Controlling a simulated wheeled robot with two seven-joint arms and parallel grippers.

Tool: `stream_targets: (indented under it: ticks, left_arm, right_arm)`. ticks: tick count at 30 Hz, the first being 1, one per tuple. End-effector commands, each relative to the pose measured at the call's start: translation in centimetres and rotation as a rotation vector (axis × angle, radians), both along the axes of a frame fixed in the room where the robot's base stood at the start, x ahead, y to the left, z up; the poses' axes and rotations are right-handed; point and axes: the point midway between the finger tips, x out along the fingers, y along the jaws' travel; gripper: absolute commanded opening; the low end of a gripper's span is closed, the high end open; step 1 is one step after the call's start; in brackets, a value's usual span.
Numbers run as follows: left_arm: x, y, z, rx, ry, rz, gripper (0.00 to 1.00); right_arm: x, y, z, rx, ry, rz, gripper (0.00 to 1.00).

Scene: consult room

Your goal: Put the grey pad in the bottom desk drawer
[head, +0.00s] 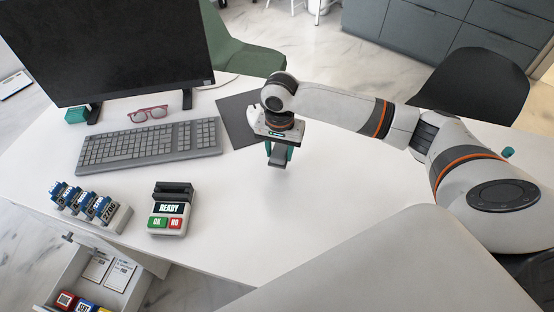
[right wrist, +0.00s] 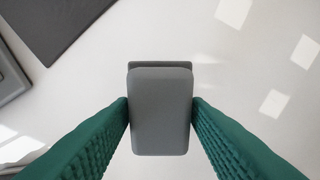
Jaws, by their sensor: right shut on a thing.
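My right gripper (head: 279,152) is over the white desk, right of the keyboard, pointing down. Its green fingers (right wrist: 160,112) are shut on the sides of a small grey block with rounded corners, which I take as the grey pad (right wrist: 160,110). In the head view the pad (head: 277,162) shows partly between the fingers. I cannot tell whether it touches the desk. An open drawer (head: 72,262) at the lower left holds white cards and red, blue and yellow boxes. I cannot tell whether it is the bottom one. My left gripper is out of view.
On the desk (head: 215,250) stand a card terminal (head: 170,209), a rack of blue stamps (head: 92,207), a keyboard (head: 150,143), red glasses (head: 148,113) and a monitor (head: 105,45). A dark mat (head: 236,117) lies beside my gripper. The desk's front middle is clear.

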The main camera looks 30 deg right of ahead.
Motion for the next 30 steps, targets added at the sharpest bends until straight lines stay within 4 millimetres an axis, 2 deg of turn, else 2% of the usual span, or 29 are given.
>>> stream_targets:
  ticks: [6, 9, 21, 22, 25, 26, 30]
  left_arm:
    - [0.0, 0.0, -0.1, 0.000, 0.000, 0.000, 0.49]
    - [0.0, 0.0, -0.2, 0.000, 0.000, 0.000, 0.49]
    - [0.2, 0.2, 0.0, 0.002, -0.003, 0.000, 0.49]
    - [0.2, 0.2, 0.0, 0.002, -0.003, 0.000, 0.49]
    - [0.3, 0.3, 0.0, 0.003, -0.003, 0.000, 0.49]
    - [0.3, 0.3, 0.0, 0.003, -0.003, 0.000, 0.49]
    - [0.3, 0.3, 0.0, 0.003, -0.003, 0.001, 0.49]
  right_arm:
    - [0.0, 0.0, -3.5, -0.001, 0.003, -0.001, 0.21]
    - [-0.1, 0.0, -4.6, -0.001, 0.002, 0.000, 0.21]
    - [0.0, 0.1, -5.0, 0.001, 0.001, 0.001, 0.21]
    - [0.0, 0.1, -5.1, 0.001, 0.001, 0.001, 0.44]
    - [0.0, 0.0, -5.1, 0.000, 0.000, 0.001, 0.61]
    - [0.0, 0.0, -5.1, 0.000, 0.000, 0.001, 0.64]
    - [0.0, 0.0, -5.1, 0.000, 0.000, 0.001, 0.64]
